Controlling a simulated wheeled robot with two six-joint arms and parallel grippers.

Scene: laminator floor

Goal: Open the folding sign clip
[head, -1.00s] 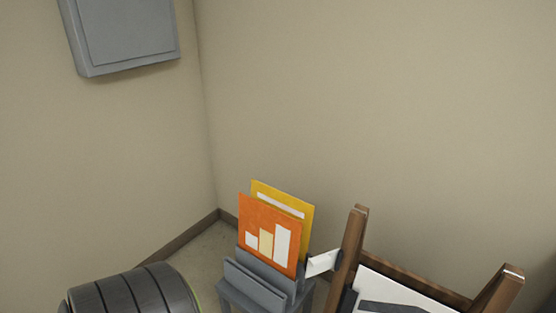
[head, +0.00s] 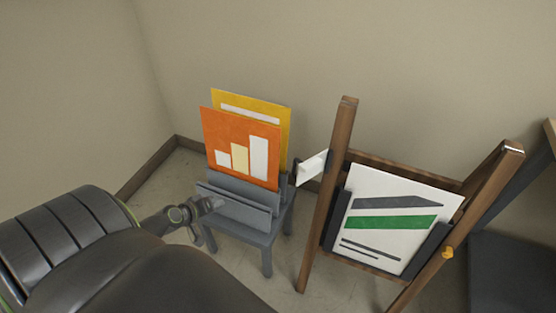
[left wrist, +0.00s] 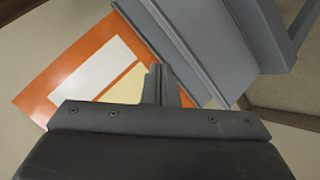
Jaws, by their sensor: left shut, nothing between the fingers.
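A wooden folding sign (head: 328,200) stands at the right in the head view, holding a white sheet (head: 395,222) with grey and green bars. Dark brackets (head: 430,248) hold the sheet's sides. A white tab (head: 311,168) sticks out by its left post, and a small yellow piece (head: 447,253) shows on its right post. I cannot tell which part is the clip. My left gripper (head: 213,204) is left of the sign, in front of the grey rack. Its fingers (left wrist: 160,83) are shut and empty in the left wrist view. My right gripper is not in view.
A grey rack (head: 240,213) on legs holds an orange card (head: 232,135) and a yellow card (head: 281,112) left of the sign. The left wrist view shows the orange card (left wrist: 40,95) close by. Walls stand behind. A dark surface (head: 512,270) is at the right.

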